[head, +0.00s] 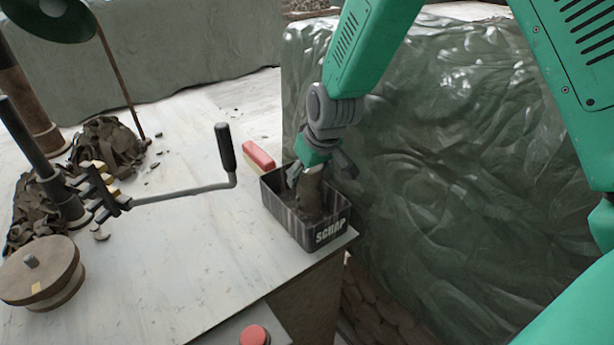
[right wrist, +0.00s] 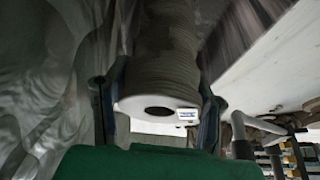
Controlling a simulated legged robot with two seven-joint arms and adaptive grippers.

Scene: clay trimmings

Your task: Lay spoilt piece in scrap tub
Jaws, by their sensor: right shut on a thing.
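The dark scrap tub (head: 279,207), lettered SCRAP, stands at the table's right front corner in the head view. My right gripper (head: 312,172) is at the mouth of the tub, shut on a grey-brown ribbed clay piece (head: 309,196). The piece hangs down inside the tub; whether it touches the bottom cannot be seen. In the right wrist view the piece (right wrist: 165,60) sits between the two fingers of the gripper (right wrist: 160,105). Its near end is pale, with a dark round hole and a small white label. My left gripper is not in view.
A red-and-cream block (head: 258,156) lies just behind the tub. A crank handle (head: 227,150) reaches across the table from the left. Clay trimmings (head: 108,147) and a round wooden disc (head: 42,275) lie at left. A red button (head: 254,335) is at the front. The table's middle is clear.

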